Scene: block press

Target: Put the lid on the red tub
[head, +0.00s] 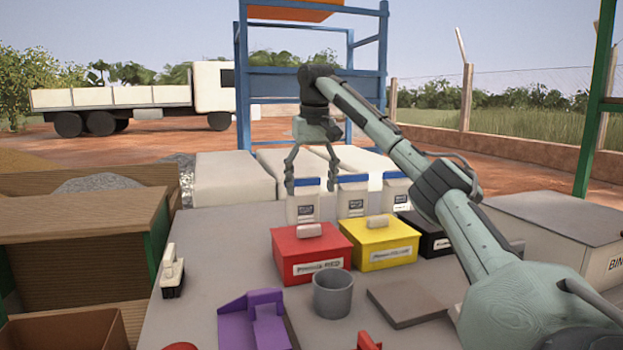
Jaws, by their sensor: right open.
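The red tub (312,265) stands on the grey table and carries a white label on its front. A flat red top with a pale pinkish handle (310,231) covers it; it looks like a lid lying on the tub, and I see no open gap. My right gripper (312,186) hangs above and behind the red tub with its fingers apart and pointing down. Its fingertips are near the blue top of a white carton (303,208); I cannot tell whether they touch it. My left gripper is out of view.
A yellow tub (385,255) and a black tub stand right of the red one. More blue-topped cartons (353,196) stand behind. A grey cup (332,294), a purple piece (254,318) and a flat grey slab (408,305) lie in front. The table's left part is mostly clear.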

